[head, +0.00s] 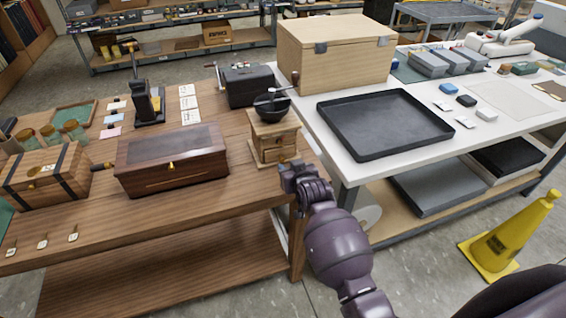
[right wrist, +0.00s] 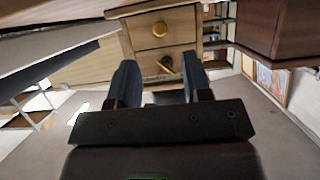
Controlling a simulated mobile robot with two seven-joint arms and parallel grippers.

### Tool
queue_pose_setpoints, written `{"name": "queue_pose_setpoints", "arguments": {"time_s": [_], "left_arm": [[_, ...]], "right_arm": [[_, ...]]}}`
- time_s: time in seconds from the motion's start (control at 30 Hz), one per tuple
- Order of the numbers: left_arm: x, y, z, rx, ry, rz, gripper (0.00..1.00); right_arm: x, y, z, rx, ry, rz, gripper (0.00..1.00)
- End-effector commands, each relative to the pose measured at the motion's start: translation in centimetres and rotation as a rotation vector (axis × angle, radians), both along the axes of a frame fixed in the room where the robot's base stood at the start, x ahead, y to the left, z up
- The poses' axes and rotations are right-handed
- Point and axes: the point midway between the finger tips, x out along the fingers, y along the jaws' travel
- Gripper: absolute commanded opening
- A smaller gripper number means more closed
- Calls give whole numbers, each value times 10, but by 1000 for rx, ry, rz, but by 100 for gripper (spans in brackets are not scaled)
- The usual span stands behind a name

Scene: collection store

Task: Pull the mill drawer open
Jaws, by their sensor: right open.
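The wooden mill (head: 275,133), with a black bowl and crank on top, stands at the right end of the brown table. Its drawer (head: 271,156) is low in the front and looks closed. My right gripper (head: 289,172) is just in front of the mill, below and right of the drawer. In the right wrist view its fingers (right wrist: 160,78) are apart with nothing gripped. My left gripper is out of view.
A dark wooden box (head: 171,160) stands left of the mill. A black case (head: 248,85) is behind it. A white table with a black tray (head: 385,122) and a large wooden box (head: 337,55) adjoins at right. A yellow cone (head: 510,240) stands on the floor.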

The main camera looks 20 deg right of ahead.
Motion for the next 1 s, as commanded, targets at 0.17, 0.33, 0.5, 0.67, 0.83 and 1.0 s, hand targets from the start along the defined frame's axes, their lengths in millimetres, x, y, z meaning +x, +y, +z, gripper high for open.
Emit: {"name": "queue_pose_setpoints", "arguments": {"time_s": [0.17, 0.33, 0.5, 0.67, 0.83, 1.0], "left_arm": [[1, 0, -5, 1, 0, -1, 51], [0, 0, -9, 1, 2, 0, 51], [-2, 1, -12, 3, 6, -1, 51], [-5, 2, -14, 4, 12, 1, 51], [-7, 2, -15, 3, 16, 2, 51], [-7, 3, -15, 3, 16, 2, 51]], "right_arm": [[26, 1, -11, 0, 0, 0, 45], [44, 1, -19, 0, 1, 0, 45], [56, 2, -24, 0, 1, 0, 45], [60, 2, -25, 1, 0, -1, 45], [60, 2, -25, 1, 0, -1, 45], [60, 2, -25, 1, 0, -1, 31]]}}
